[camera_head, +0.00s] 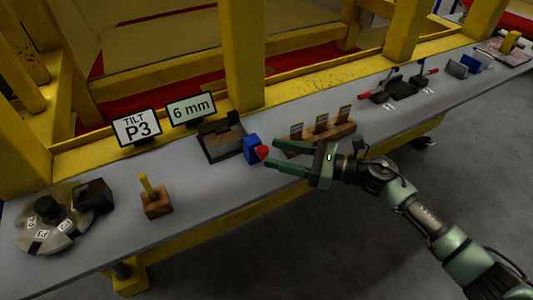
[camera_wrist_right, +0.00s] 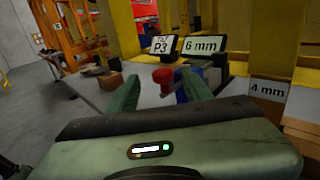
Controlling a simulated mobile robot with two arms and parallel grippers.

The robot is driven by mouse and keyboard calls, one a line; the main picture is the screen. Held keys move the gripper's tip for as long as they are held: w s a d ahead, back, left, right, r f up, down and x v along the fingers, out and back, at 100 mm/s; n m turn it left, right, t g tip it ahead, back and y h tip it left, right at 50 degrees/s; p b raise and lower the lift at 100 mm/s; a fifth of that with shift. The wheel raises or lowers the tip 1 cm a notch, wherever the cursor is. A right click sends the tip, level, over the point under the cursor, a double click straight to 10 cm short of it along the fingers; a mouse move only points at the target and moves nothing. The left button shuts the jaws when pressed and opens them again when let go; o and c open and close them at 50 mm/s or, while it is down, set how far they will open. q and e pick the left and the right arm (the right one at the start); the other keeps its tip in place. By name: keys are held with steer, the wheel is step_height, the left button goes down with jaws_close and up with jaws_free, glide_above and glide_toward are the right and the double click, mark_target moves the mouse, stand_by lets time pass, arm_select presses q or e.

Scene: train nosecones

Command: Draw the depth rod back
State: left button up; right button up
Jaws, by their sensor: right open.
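A blue block (camera_head: 251,148) with a red knob (camera_head: 262,153) on its near right side sits on the grey bench. The red knob (camera_wrist_right: 163,75) and blue block (camera_wrist_right: 185,84) also show in the right wrist view. I cannot tell a rod apart from the knob. My right gripper (camera_head: 270,151) is open, reaching in from the right, with its green fingertips close to the red knob and roughly either side of it. In the right wrist view the knob appears between the fingers (camera_wrist_right: 160,88), just beyond the tips. My left gripper is not in view.
A dark fixture (camera_head: 222,138) stands left of the blue block, with a "TILT P3" sign (camera_head: 138,128) and a "6 mm" sign (camera_head: 191,109) behind. A wooden rack (camera_head: 340,132) with labelled cards lies just behind my gripper. A yellow peg (camera_head: 147,185) stands in a wooden block.

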steer(key=v, duration=0.3)
steer(key=shift+f+b, duration=0.15)
steer(key=shift+b, duration=0.2)
steer(key=shift+s+d, duration=0.15)
steer(key=shift+d, duration=0.2)
steer(key=shift+r, duration=0.2)
